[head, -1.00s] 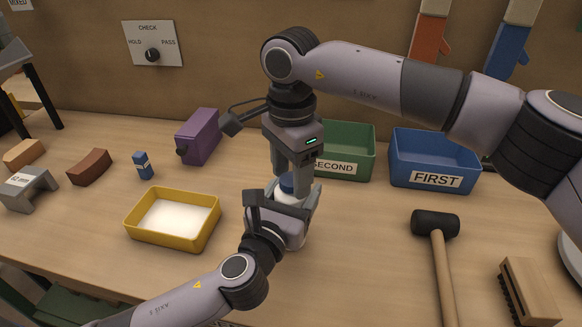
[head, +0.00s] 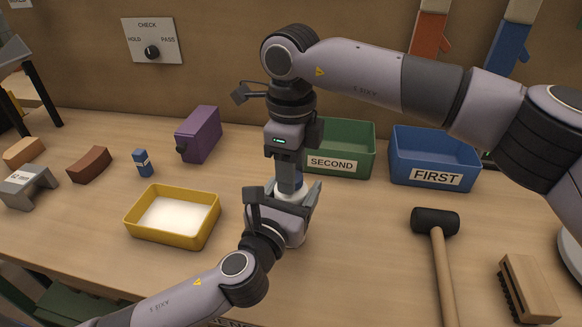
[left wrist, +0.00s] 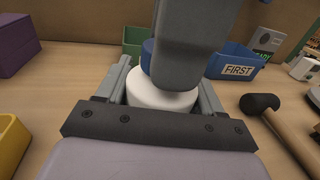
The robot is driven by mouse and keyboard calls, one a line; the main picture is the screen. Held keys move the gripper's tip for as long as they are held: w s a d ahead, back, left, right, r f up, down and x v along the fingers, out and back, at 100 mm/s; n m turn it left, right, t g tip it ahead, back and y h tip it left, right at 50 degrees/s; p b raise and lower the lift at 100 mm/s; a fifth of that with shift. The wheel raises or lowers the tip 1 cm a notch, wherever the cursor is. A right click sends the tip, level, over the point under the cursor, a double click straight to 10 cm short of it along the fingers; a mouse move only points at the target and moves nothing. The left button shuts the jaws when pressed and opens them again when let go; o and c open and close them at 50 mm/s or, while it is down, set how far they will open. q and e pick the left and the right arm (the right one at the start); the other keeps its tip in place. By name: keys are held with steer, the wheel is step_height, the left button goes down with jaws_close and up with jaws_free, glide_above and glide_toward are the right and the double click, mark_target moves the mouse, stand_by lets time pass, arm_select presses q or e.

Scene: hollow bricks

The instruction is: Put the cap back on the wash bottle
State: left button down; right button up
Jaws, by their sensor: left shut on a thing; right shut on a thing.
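The wash bottle shows as a white top (left wrist: 158,97) between the two fingers of my left gripper (head: 284,200) in the head view; its lower body is mostly hidden by that hand. My left gripper is shut on the bottle and holds it upright over the table. The blue cap (left wrist: 147,58) sits at the top of the white part, with a little blue also showing in the head view (head: 299,183). My right gripper (head: 289,184) points straight down from above and is shut on the cap. Its fingers hide much of the cap, so I cannot tell how tightly it is seated.
A yellow tray (head: 171,244) with white contents stands left of the hands. Green SECOND (head: 345,140) and blue FIRST (head: 434,155) bins stand behind. A black mallet (head: 435,222) and a brush (head: 530,290) lie right. A purple box (head: 198,135) stands behind left.

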steer(key=m, duration=0.4)
steer(key=o, duration=1.2)
steer(key=shift+c, duration=0.2)
steer(key=shift+r, duration=2.25)
steer(key=shift+c, duration=0.4)
step_height(320, 180, up, 4)
steer(key=n, duration=0.5)
steer(key=shift+f+n, duration=0.25)
steer(key=shift+n, duration=0.05)
